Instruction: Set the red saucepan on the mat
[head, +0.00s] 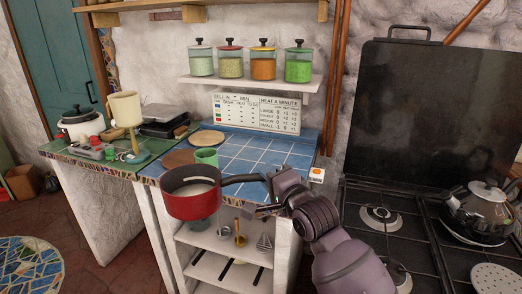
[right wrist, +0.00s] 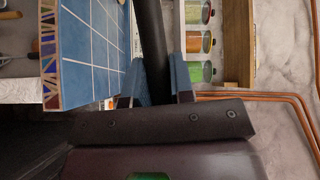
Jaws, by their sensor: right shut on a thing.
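The red saucepan (head: 192,205) hangs in the air in front of the blue-tiled counter's front left corner, roughly upright, with a pale inside. My right gripper (head: 272,190) is shut on its dark handle (head: 242,179). In the right wrist view the handle (right wrist: 152,45) runs between the blue fingers of my right gripper (right wrist: 158,88). Two round flat mats lie on the counter behind the pan: a brown one (head: 174,160) and a tan one (head: 206,138) farther back. I cannot tell which is the task's mat. My left gripper is not in view.
A green cup (head: 206,156) stands close behind the pan, beside the brown mat. The blue-tiled counter (head: 262,155) is clear to the right. A black stove (head: 415,225) with a kettle (head: 482,210) stands at right. Jars (head: 263,63) line a wall shelf.

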